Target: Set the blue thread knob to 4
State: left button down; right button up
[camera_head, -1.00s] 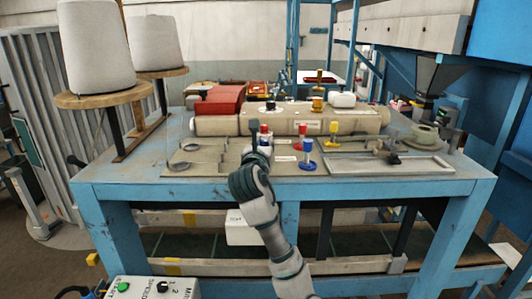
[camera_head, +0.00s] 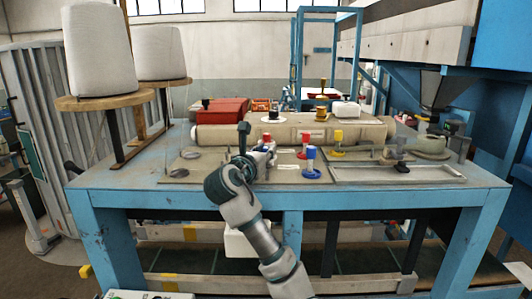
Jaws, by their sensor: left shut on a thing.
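The blue knob (camera_head: 311,156) stands upright on a blue round base on the bench panel, right of centre. My left gripper (camera_head: 266,153) is over the panel to the left of the blue knob, with a gap between them. Its fingers are small and partly hidden by my own wrist. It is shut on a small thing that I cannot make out. A red-topped piece (camera_head: 267,137) shows just behind the fingers. My right gripper is not in view.
The blue-framed bench (camera_head: 132,187) carries a long beige roll (camera_head: 222,133) behind the knobs and a grey tray (camera_head: 437,173) at right. A red box (camera_head: 222,111) sits at the back. Two large white thread cones (camera_head: 98,50) stand at left.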

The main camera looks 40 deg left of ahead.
pick_arm(q)
jog(key=c, duration=1)
grip_release()
jog(key=shift+o, duration=0.2)
jog(key=shift+s, duration=0.1)
jog(key=v, duration=1.1)
jog(key=shift+s, duration=0.35)
jog(key=shift+d, duration=0.1)
